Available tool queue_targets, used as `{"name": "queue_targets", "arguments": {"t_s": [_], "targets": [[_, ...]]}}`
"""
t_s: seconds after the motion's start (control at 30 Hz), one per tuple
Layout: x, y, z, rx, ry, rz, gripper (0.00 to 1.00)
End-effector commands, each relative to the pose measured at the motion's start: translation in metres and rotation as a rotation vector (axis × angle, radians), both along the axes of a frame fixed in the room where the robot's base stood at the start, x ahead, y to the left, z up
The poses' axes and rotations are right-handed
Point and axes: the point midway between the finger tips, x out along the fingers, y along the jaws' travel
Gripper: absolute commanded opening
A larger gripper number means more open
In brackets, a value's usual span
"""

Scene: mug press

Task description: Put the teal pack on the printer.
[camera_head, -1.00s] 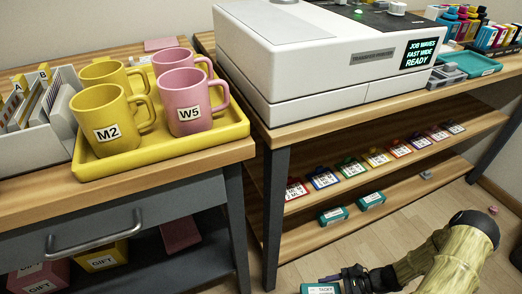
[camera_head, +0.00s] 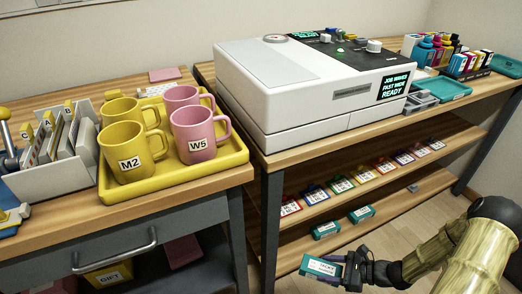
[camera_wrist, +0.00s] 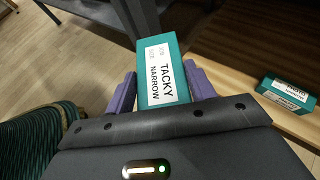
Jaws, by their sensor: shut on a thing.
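My gripper (camera_head: 349,268) is shut on a teal pack (camera_head: 321,267) with a white label, low in front of the shelf unit in the head view. In the wrist view the teal pack (camera_wrist: 161,69) sits between the purple fingers of my gripper (camera_wrist: 157,90); its label reads "TACKY NARROW". The printer (camera_head: 300,90) is a large white machine on the right-hand bench, above and behind my gripper. Its screen reads "JOB WAVES FAST WIDE READY". Knobs and a dark panel show on its top.
Two other teal packs, one (camera_head: 326,229) and another (camera_head: 361,213), lie on the lower shelf. Several coloured packs (camera_head: 341,185) line the shelf above. A yellow tray (camera_head: 233,153) with mugs stands on the left bench. A teal tray (camera_head: 452,90) lies right of the printer.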

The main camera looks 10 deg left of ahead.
Motion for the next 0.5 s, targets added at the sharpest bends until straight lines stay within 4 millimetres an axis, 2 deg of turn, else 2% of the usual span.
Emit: {"name": "queue_targets", "arguments": {"t_s": [0.03, 0.2, 0.3, 0.4, 0.5], "targets": [[0.007, -0.001, 0.028, -0.001, -0.004, -0.040, 0.23], [0.031, -0.004, 0.103, -0.004, -0.001, -0.216, 0.23], [0.040, -0.007, 0.136, -0.008, 0.002, -0.306, 0.23], [0.045, -0.009, 0.154, -0.010, 0.006, -0.365, 0.23], [0.047, -0.009, 0.159, -0.012, 0.007, -0.387, 0.23]]}}
